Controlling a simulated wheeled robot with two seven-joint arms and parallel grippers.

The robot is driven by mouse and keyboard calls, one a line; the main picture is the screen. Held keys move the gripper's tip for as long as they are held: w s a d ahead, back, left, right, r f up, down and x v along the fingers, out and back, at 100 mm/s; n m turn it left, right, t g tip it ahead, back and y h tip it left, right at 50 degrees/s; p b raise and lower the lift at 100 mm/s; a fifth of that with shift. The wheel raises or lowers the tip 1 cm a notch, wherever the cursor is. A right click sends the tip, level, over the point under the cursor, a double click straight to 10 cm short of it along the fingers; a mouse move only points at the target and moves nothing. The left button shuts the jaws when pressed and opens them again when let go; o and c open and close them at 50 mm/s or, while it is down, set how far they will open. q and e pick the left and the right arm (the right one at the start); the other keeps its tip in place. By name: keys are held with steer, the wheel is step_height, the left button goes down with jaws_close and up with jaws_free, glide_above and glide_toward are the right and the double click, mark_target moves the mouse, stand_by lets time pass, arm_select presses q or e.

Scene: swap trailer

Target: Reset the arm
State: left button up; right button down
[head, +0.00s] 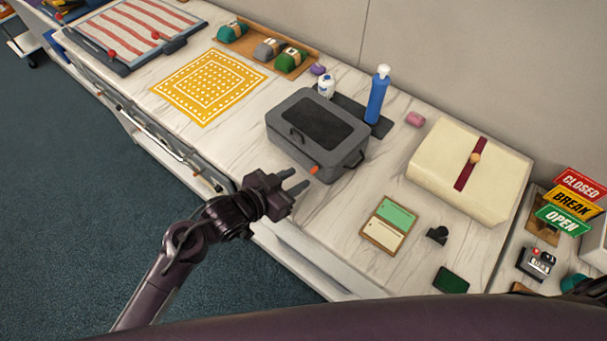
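My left gripper (293,184) comes in from the left on its dark arm and is in front of the counter's front edge, near the grey case. Its two fingers are apart with nothing between them. The closed grey case (297,155), with a dark panel on its lid, lies on the counter just beyond the fingers. A small orange piece (314,170) shows at the case's near side. My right gripper is not in view; a dark curved part of my own body crosses the bottom of the view.
The marble-patterned counter (225,150) holds a yellow patterned cloth (208,85), a blue bottle (377,97), a cream package (470,168) with a red band, and a green-and-cream card tray (389,223). Signs (571,201) stand at the right. Open floor (80,200) lies at the left.

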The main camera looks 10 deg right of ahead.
arm_select(q)
steer(key=v, duration=0.2)
steer(key=shift+s+a+r, duration=0.15)
steer(key=shift+a, duration=0.05)
stand_by(0.4)
